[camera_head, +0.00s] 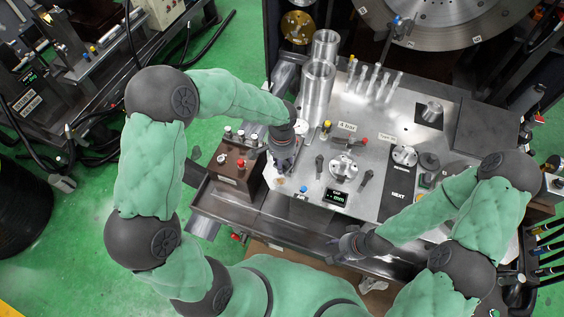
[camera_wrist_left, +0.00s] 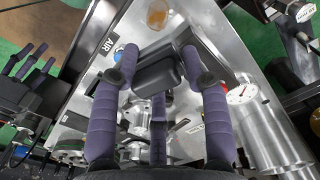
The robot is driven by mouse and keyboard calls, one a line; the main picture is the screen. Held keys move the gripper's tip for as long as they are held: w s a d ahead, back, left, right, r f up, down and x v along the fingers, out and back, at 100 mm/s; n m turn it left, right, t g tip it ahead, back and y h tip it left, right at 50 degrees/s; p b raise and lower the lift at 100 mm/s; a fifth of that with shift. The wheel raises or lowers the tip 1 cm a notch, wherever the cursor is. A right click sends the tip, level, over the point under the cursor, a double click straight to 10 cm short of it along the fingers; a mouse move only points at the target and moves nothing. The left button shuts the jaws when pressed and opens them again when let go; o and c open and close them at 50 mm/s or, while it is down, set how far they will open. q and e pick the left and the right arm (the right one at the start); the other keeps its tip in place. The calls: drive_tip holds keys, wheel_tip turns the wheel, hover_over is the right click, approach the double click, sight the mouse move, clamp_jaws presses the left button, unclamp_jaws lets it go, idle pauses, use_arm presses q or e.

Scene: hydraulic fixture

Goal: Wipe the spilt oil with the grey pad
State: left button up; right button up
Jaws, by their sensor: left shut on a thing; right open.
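My left gripper (camera_head: 283,165) is over the left part of the metal fixture top. In the left wrist view its fingers (camera_wrist_left: 158,62) are shut on a dark grey block, the grey pad (camera_wrist_left: 157,76). In the head view the pad is hard to tell from the gripper. A small amber-brown patch, the spilt oil (camera_wrist_left: 157,14), lies on the bare metal just beyond the pad, apart from it in that picture. It shows faintly in the head view (camera_head: 279,184). My right gripper (camera_head: 352,243) is open and empty, near the front edge of the fixture.
The metal fixture top (camera_head: 313,178) carries a round flange (camera_head: 344,168), a small display (camera_head: 336,197) and several valves. Tall metal cylinders (camera_head: 318,85) stand behind my left gripper. A brown box with coloured knobs (camera_head: 233,167) stands to its left.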

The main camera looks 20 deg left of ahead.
sight(290, 167)
use_arm(q)
drive_tip(key=d+m, duration=0.1)
drive_tip(key=d+f+m, duration=0.1)
drive_tip(key=m, duration=0.1)
drive_tip(key=d+f+m, duration=0.1)
drive_tip(key=shift+s+m+b, duration=0.25)
drive_tip(key=shift+m+b, duration=0.15)
drive_tip(key=shift+f, duration=0.3)
drive_tip(key=shift+f+b, duration=2.4)
drive_tip(key=shift+f, duration=0.3)
drive_tip(key=shift+f+b, duration=0.7)
drive_tip(key=shift+f, duration=0.3)
drive_tip(key=shift+w+a+r+p, duration=0.15)
drive_tip(key=shift+a+p, duration=0.25)
drive_tip(key=shift+a, duration=3.05)
drive_tip(key=shift+p, duration=0.4)
